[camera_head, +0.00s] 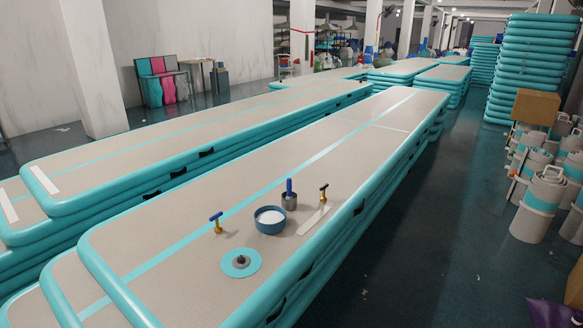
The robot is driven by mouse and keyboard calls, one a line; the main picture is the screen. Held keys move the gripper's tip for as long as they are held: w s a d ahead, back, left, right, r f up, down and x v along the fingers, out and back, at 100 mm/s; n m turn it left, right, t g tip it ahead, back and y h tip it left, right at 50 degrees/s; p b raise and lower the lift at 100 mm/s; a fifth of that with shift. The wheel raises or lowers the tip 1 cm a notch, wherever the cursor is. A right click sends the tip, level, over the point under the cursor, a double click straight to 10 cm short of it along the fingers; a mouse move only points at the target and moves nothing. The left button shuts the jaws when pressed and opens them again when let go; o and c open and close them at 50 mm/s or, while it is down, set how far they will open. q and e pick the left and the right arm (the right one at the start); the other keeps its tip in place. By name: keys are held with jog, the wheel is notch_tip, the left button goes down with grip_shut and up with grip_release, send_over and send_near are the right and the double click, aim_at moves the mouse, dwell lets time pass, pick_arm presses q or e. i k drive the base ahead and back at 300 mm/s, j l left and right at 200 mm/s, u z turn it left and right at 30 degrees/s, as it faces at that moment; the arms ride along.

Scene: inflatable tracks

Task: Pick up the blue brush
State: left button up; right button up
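A blue upright handle, which looks like the blue brush (289,186), stands in a small grey metal cup (289,202) on the near inflatable track (190,270). Its lower end is hidden inside the cup, so I cannot see any bristles. A blue bowl (270,228) with white contents sits just left of and nearer than the cup. Neither of my grippers is in view.
A brass piece with a blue top (217,224) stands left of the bowl, and one with a dark top (323,195) stands right of the cup. A white strip (313,220) and a teal disc (241,263) with a grey centre lie nearby. Grey cylinders (540,203) stand at right.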

aim_at(289, 183)
jog(key=i+l+u, duration=0.15)
jog(key=i, duration=0.4)
jog(key=i+l+u, duration=0.1)
jog(key=i+l, duration=0.3)
jog(key=i, duration=0.15)
jog(key=i+l, duration=0.3)
jog(key=i, duration=0.15)
jog(key=i+l, duration=0.25)
jog(key=i, duration=0.2)
jog(key=i+l, duration=0.3)
jog(key=i, duration=0.15)
jog(key=i+l, duration=0.25)
jog(key=i, duration=0.2)
jog(key=i+u, duration=0.05)
